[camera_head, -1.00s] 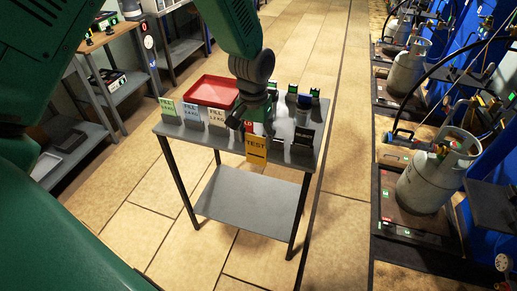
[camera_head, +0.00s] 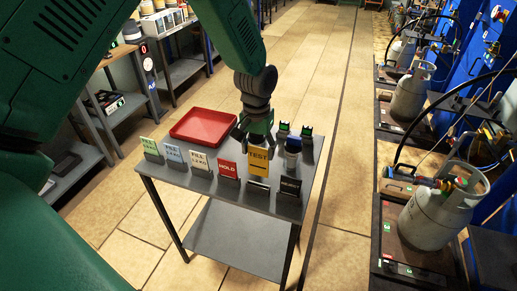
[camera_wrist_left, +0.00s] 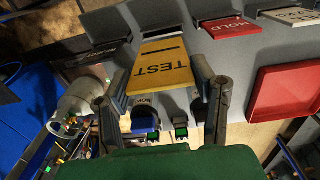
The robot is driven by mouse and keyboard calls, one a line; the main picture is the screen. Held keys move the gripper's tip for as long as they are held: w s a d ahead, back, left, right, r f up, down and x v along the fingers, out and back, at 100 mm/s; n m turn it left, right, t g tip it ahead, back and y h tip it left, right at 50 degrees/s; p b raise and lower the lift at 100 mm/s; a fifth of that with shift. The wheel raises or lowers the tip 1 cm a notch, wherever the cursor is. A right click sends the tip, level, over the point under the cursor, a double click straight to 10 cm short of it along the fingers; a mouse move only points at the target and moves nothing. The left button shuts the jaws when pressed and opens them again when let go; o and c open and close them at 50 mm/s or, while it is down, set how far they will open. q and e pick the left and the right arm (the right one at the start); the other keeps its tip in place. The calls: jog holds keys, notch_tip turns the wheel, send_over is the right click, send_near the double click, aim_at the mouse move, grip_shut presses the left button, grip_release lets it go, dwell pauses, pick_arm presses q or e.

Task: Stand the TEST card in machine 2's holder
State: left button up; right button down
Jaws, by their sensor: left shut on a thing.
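The yellow TEST card (camera_head: 258,163) is in my left gripper (camera_head: 257,138), upright in the head view, above the front part of a small grey table (camera_head: 228,195). In the left wrist view the card (camera_wrist_left: 162,66) sits between the two fingers (camera_wrist_left: 160,88), which are shut on it. Machine 2's holder cannot be singled out among the scales at the right. My right gripper is not in view.
Scales with grey cylinders (camera_head: 436,218) stand at the right, beyond clear floor.

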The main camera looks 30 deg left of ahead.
aim_at(258, 170)
pick_arm(q)
jog(key=shift+a, duration=0.1)
jog(key=shift+s+f, duration=0.15)
jog(key=shift+f, duration=0.5)
jog(key=shift+f+b, duration=0.5)
jog(key=shift+f, duration=0.3)
jog(key=shift+f+b, duration=0.75)
jog(key=shift+f, duration=1.05)
jog(key=shift+f+b, duration=0.4)
jog(key=shift+f, duration=0.5)
jog(key=o, duration=1.1)
jog(key=shift+c, duration=0.2)
